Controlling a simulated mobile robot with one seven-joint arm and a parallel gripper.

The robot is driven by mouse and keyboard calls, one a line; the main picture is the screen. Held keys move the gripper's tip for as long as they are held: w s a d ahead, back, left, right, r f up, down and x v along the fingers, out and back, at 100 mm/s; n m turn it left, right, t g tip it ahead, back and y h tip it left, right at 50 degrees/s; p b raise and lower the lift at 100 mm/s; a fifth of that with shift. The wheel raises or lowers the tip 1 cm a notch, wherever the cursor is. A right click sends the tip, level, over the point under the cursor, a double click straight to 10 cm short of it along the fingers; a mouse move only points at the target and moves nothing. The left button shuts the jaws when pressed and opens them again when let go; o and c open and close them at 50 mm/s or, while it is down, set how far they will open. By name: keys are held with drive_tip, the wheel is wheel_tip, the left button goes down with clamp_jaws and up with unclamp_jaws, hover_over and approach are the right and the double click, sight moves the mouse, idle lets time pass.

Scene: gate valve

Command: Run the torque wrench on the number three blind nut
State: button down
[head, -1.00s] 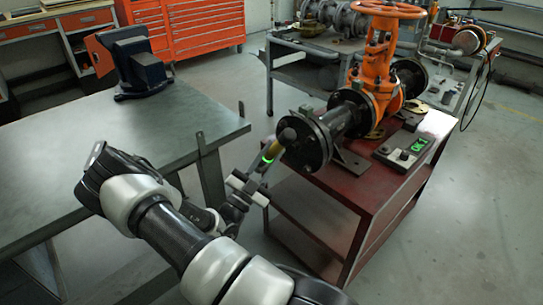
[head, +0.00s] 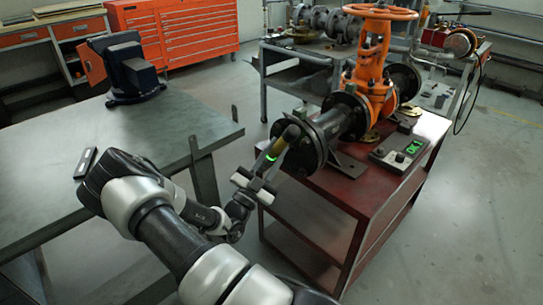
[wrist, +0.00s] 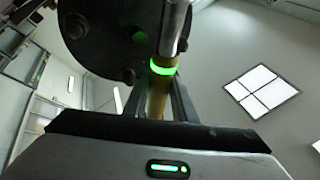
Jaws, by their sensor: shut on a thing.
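My gripper (head: 256,184) is shut on the torque wrench (head: 279,149), which slants up from the jaws and has a yellow section and a lit green ring. The wrench's dark upper end (head: 291,132) is at the rim of the black blind flange (head: 303,152) on the near end of the pipe. In the wrist view the wrench (wrist: 160,90) rises past the green ring into a silver shaft, in front of the dark flange (wrist: 100,45). A few flange nuts (wrist: 128,76) show there. I cannot tell which is number three, or whether the wrench is seated on a nut.
The orange gate valve (head: 370,75) and its pipe stand on a dark red cart (head: 335,194). A control box (head: 399,152) with a green display sits beside them. The grey bench (head: 160,130) with a vise (head: 130,70) is at left. Clear floor lies at right.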

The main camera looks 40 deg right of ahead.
drive_tip(key=shift+d+r, duration=0.1)
drive_tip(key=shift+r, duration=0.05)
idle(0.5)
drive_tip(key=shift+d+b, duration=0.4)
drive_tip(key=shift+d, duration=0.3)
drive_tip(key=shift+w+d, duration=0.15)
drive_tip(key=shift+d, duration=0.65)
drive_tip(key=shift+d+r, duration=0.1)
drive_tip(key=shift+d, duration=0.5)
idle(1.6)
drive_tip(key=shift+a, duration=0.5)
idle(1.1)
drive_tip(key=shift+a, duration=1.85)
